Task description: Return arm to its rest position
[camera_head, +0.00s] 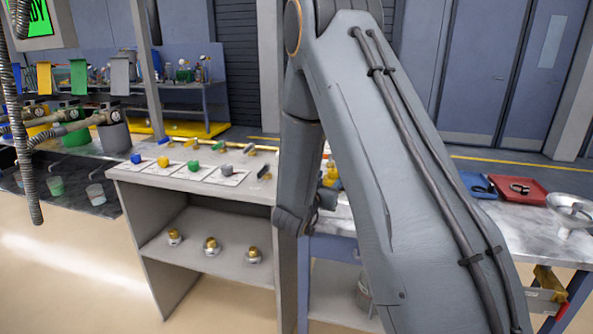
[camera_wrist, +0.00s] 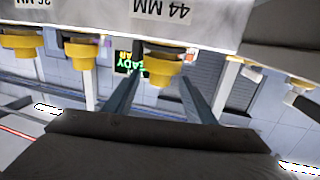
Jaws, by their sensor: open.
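My arm (camera_head: 385,160) fills the right middle of the head view, its large grey link running from the top down to the lower right. A slimmer link of mine hangs down at the centre, in front of the counter. I cannot make out my gripper's fingers in the head view. In the wrist view my gripper (camera_wrist: 158,78) shows two dark fingers spread apart, with nothing held between them. A yellow fitting (camera_wrist: 163,68) under a "44 MM" label appears beyond the fingers; I cannot tell how far off it is.
A counter (camera_head: 125,172) with coloured valves stands left of my arm, with several brass fittings (camera_head: 211,246) on its shelf. A marble table (camera_head: 520,222) at right bears a red tray (camera_head: 519,197) and a metal bowl (camera_head: 572,210). Clear floor (camera_head: 75,270) lies at lower left.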

